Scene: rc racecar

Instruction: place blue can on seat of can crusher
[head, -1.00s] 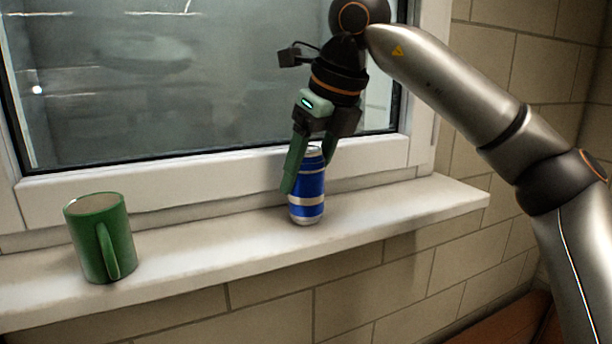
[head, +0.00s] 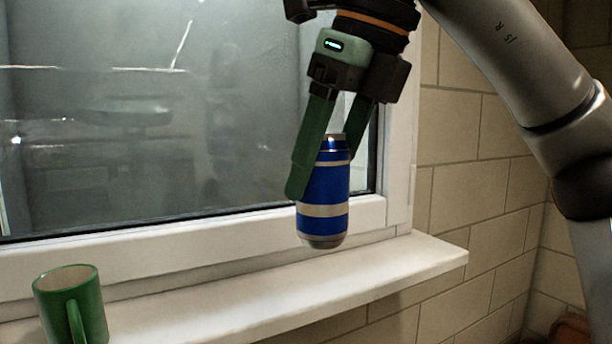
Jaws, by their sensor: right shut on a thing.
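The blue can (head: 325,195) has silver bands and hangs nearly upright in the air, above the window sill and in front of the window frame. My right gripper (head: 325,175) comes from above and is shut on the can, with one green finger on its left side and the other behind its upper right. The can's base is clear of the sill. My left gripper is not in view. No can crusher shows in this view.
A green mug (head: 70,306) stands on the white sill (head: 385,275) at the lower left, its handle toward me. The window (head: 150,130) is close behind the can. A tiled wall (head: 475,150) is at the right. The sill between the mug and its right end is bare.

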